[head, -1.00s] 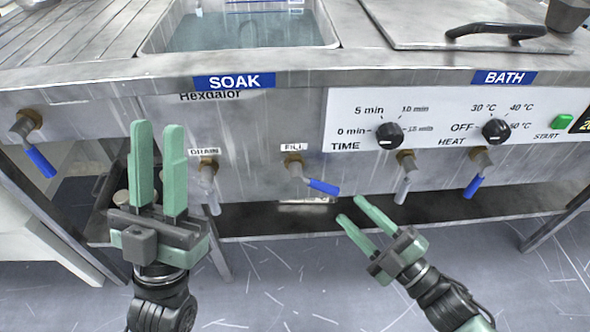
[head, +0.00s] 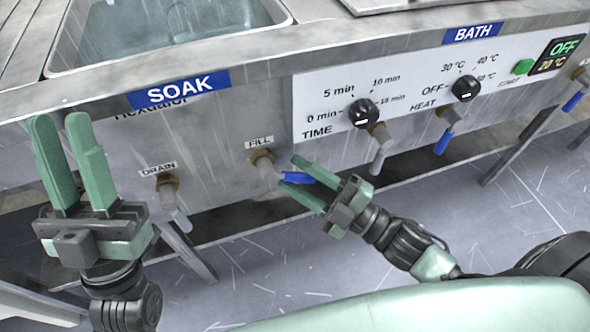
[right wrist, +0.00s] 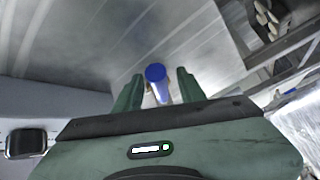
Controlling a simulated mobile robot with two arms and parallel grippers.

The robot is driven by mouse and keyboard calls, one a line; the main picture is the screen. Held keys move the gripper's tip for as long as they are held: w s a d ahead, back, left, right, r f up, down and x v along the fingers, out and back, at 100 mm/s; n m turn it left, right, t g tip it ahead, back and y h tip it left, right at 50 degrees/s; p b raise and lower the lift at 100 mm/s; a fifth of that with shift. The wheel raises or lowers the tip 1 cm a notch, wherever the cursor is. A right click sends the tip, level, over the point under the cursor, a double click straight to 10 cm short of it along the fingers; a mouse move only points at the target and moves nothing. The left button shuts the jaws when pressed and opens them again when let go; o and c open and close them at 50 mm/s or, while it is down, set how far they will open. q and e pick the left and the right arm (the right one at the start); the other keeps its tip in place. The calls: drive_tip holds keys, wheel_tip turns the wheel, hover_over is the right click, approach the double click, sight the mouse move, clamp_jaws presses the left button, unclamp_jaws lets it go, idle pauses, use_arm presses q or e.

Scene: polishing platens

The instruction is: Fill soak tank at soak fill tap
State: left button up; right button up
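The soak tank (head: 262,14) is at the top left of the head view, below it the blue SOAK label (head: 181,88). The fill tap (head: 263,158) sits on the front panel under its FILL label. Its blue lever (head: 294,177) points to the right. My right gripper (head: 290,175) is open, its green fingers on either side of the lever. In the right wrist view, the blue lever end (right wrist: 155,73) is between the fingertips (right wrist: 157,80), with gaps on both sides. My left gripper (head: 59,118) is open and empty, in front of the panel at the left.
The drain tap (head: 167,183) is left of the fill tap. The bath side has a TIME knob (head: 363,113), a HEAT knob (head: 466,88), a green start button (head: 524,66) and more taps. A lower shelf and table legs are beneath; open floor lies in front.

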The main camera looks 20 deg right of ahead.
clamp_jaws()
idle(1.4)
